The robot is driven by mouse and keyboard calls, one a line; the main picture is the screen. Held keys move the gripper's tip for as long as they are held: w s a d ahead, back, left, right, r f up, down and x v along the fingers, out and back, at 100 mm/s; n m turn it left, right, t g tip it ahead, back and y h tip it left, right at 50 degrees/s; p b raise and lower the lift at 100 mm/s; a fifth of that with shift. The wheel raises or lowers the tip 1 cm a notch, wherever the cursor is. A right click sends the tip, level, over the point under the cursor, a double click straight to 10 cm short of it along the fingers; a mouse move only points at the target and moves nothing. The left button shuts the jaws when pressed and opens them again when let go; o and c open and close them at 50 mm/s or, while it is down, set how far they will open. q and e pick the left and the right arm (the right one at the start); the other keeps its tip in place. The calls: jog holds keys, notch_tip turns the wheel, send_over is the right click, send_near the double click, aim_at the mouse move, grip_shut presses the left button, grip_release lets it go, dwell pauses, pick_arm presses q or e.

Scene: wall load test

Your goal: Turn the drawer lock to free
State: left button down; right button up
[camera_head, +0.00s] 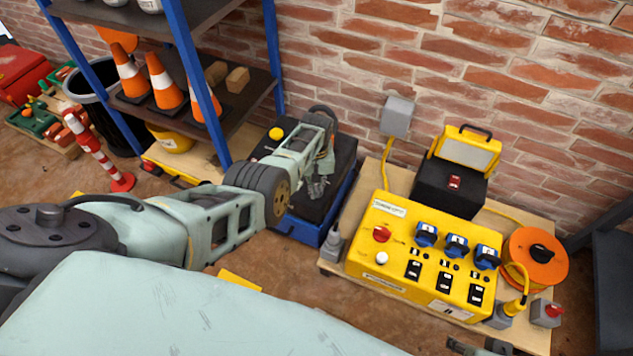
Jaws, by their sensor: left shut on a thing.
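A black-topped blue cabinet (345,152) stands low against the brick wall, left of the yellow control box. A yellow knob (276,133) shows near its far left part. My left gripper (317,189) reaches in over this cabinet with its fingers pointing down. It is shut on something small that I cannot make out. The drawer lock itself cannot be told apart; my left arm and gripper cover part of the cabinet. Dark parts at the bottom edge (482,347) may be my right gripper; its fingers do not show clearly.
A yellow control box (395,272) with blue sockets stands on a wooden board at the right. A blue-posted shelf (188,65) with traffic cones stands left. Some floor is clear in front.

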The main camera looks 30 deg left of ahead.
pick_arm(q)
jog(key=m, duration=0.3)
jog(key=shift+m, duration=1.4)
pick_arm(e)
jog(key=shift+x, duration=1.15)
jog(key=shift+s+f, duration=0.1)
jog(key=shift+s, duration=0.05)
pick_arm(q)
jog(key=c, duration=1.8)
grip_release()
jog(key=shift+o, duration=0.2)
pick_arm(e)
jog(key=shift+a, duration=0.1)
